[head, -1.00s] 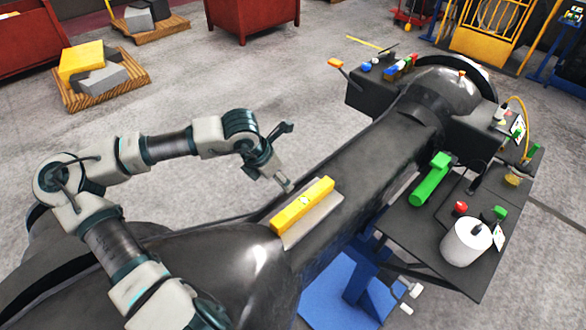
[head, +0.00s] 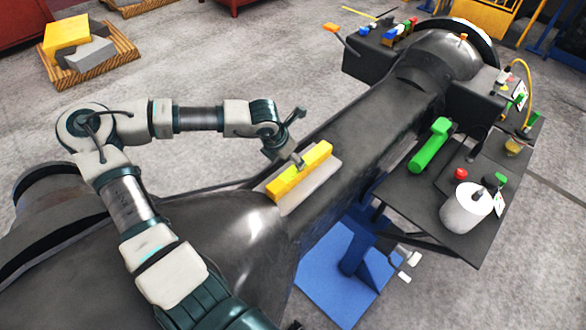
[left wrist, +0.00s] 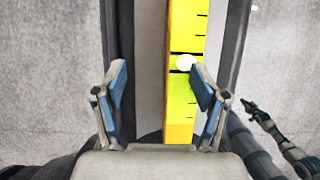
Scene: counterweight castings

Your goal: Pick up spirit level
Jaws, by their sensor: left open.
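The yellow spirit level (head: 287,186) lies on a grey plate (head: 318,191) on top of the dark machine beam in the head view. It also shows in the left wrist view (left wrist: 182,98), running lengthwise, with a round white spot on it. My left gripper (head: 296,158) is over the level's middle. In the left wrist view my left gripper (left wrist: 161,88) is open and empty. The level is right of centre between the fingers, and the right finger overlaps its right edge. What appears to be my right gripper (left wrist: 255,111) is small at the right; its jaws are unclear.
Small coloured items lie on the far machine block. A pallet (head: 92,70) with yellow and grey castings is on the floor at far left.

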